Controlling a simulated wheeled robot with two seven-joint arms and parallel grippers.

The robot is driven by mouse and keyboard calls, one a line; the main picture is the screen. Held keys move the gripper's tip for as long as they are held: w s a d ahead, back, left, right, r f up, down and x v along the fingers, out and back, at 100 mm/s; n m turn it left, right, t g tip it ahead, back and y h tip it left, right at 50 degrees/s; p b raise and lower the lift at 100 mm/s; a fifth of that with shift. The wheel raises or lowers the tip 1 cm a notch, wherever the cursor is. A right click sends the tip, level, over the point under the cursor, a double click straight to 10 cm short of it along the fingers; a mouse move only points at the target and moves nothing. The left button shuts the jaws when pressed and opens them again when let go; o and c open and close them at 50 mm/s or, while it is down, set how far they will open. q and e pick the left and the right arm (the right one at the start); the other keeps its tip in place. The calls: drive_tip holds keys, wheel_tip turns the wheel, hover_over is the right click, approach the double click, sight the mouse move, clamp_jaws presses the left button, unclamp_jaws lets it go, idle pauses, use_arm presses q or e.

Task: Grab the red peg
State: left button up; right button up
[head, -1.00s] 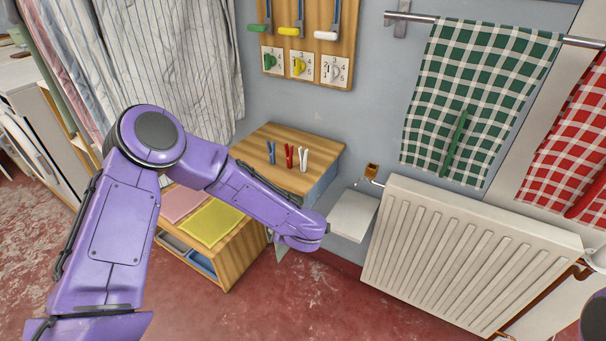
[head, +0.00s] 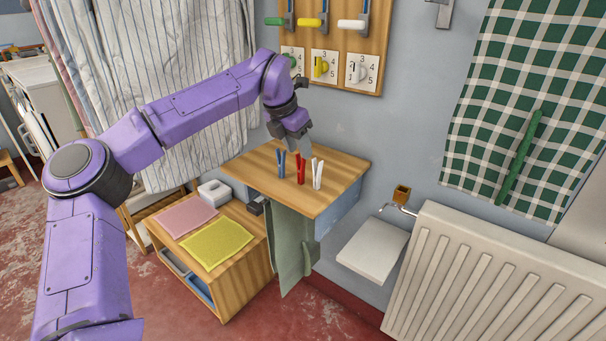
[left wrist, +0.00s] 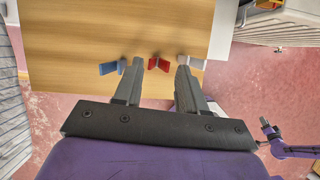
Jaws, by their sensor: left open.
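The red peg (head: 300,170) stands upright on the wooden top (head: 335,181), between a blue peg (head: 281,166) and a white peg (head: 317,174). My left gripper (head: 299,147) is open and points down just above and behind the red peg. In the left wrist view the red peg (left wrist: 158,64) shows in the gap between the open fingertips (left wrist: 160,68), with nothing held. The blue peg (left wrist: 108,68) is outside the left finger, and the white peg is partly hidden by the right finger. A small purple arm of mine with a dark end (left wrist: 266,130) shows at the right.
A lower wooden unit with a pink cloth (head: 186,215) and a yellow cloth (head: 217,243) stands at the left. A wall board (head: 372,25) with levers is above. A radiator (head: 480,275) is at the right. Striped cloth hangs behind my left arm.

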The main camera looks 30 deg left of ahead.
sight(302, 170)
use_arm(q)
drive_tip(key=shift+x, duration=1.15)
drive_tip(key=shift+s+a, duration=0.1)
drive_tip(key=shift+s, duration=0.05)
clamp_jaws()
